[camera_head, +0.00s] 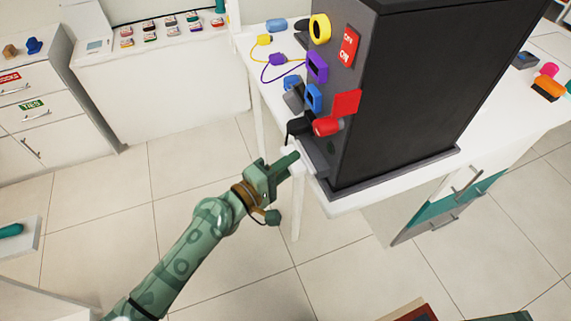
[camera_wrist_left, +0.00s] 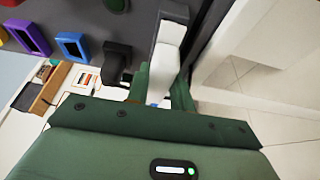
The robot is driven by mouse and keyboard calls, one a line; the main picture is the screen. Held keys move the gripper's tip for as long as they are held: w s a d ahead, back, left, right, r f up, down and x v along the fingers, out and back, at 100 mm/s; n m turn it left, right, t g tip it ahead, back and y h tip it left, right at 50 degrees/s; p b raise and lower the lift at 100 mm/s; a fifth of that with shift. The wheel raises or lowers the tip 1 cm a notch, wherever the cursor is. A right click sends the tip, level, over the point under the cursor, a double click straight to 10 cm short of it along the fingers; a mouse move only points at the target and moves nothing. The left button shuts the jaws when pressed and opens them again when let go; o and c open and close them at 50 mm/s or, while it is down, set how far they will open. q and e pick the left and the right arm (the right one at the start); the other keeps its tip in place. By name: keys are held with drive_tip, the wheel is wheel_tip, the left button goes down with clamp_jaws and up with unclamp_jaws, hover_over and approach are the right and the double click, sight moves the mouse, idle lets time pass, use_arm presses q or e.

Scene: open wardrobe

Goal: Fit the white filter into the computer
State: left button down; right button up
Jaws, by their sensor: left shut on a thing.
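The computer (camera_head: 420,90) is a tall black tower with a grey front, standing on a white table. My left gripper (camera_head: 290,158) is at the lower front of it, near the table's corner. In the left wrist view the gripper (camera_wrist_left: 163,88) is shut on the white filter (camera_wrist_left: 163,62), which sits between its fingers. The filter's far end meets a grey part (camera_wrist_left: 175,16) low on the computer's front. I cannot tell how deep it sits. In the head view only a little white shows by the fingertips. My right gripper is not in view.
The computer's front has a yellow ring (camera_head: 320,28), a purple port (camera_head: 316,67), a blue port (camera_head: 313,97) and a red plug (camera_head: 327,126). A black plug (camera_wrist_left: 117,62) is close beside the gripper. Coloured cables lie on the table behind. The floor below is open.

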use_arm(q)
drive_tip(key=shift+w+d, duration=0.1)
drive_tip(key=shift+d, duration=0.2)
drive_tip(key=c, duration=1.1)
unclamp_jaws()
drive_tip(key=shift+c, duration=0.2)
drive_tip(key=shift+s+a+f, duration=0.1)
drive_tip(key=shift+s+a, duration=0.2)
drive_tip(key=shift+a, duration=0.1)
drive_tip(key=b+v, duration=0.3)
drive_tip(key=v, duration=1.2)
drive_tip(key=shift+a, duration=0.15)
